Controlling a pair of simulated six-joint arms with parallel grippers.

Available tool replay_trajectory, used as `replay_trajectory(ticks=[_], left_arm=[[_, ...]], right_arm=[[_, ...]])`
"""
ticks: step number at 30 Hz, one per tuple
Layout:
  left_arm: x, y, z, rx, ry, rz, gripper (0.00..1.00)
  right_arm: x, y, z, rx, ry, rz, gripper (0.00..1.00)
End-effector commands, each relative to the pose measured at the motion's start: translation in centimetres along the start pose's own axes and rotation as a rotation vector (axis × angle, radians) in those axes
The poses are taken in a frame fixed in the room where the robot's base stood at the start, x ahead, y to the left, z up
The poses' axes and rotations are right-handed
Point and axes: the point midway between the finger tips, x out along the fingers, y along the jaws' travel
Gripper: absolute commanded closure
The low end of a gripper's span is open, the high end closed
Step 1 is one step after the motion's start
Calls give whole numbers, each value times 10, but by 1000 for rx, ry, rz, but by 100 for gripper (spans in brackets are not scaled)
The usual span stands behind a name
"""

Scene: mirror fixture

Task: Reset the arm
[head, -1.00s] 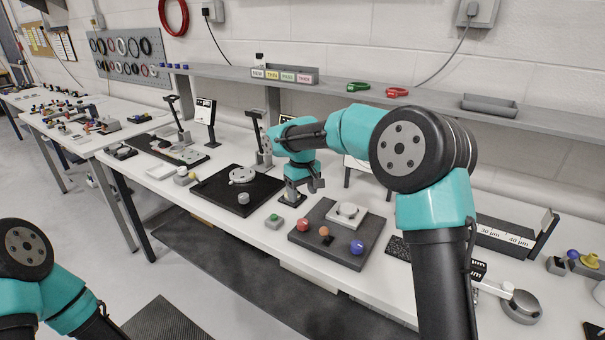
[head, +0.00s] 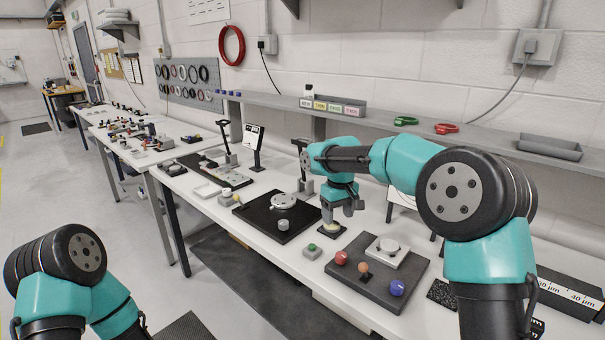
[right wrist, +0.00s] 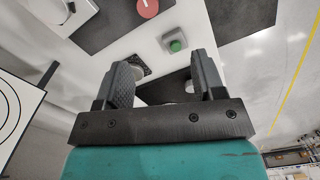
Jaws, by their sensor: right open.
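My right gripper (head: 349,209) hangs over the bench, just above and behind a small dark pad with a pale round piece (head: 332,228) on it. In the right wrist view the gripper (right wrist: 160,62) has its fingers apart, with nothing held between them. A round metallic piece on a dark base (right wrist: 137,68) shows beside the left finger, partly hidden by it. A grey box with a green button (head: 311,248) stands close by; its green button shows in the right wrist view (right wrist: 176,45). My left arm shows only its upper links at the lower left; its gripper is outside the picture.
A dark board (head: 350,283) with red, orange and blue knobs lies in front of the right arm. A black plate (head: 262,222) with a round fixture lies left. A grey shelf (head: 290,112) runs behind. Bare white bench (head: 285,262) shows at the front.

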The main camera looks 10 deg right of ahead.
Motion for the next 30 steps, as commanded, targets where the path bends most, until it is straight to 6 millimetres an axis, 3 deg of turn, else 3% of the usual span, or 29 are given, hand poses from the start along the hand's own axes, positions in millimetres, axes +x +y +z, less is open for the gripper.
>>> replay_trajectory(ticks=[8, 12, 14, 18, 21, 24, 30], left_arm=[[0, 0, 0, 0, 0, 0, 57], [0, 0, 0, 0, 0, 0, 57], [0, 0, 0, 0, 0, 0, 57], [0, 0, 0, 0, 0, 0, 57], [0, 0, 0, 0, 0, 0, 57], [0, 0, 0, 0, 0, 0, 57], [0, 0, 0, 0, 0, 0, 57]], right_arm=[[119, -92, -12, -284, -33, -54, 37], [188, -138, 1, -422, -43, -99, 37], [219, -151, 14, -452, -43, -125, 37], [290, -155, 56, -404, -24, -202, 37], [330, -151, 91, -322, -3, -251, 37], [363, -148, 127, -236, 15, -290, 37], [409, -142, 204, -40, 47, -339, 37]])
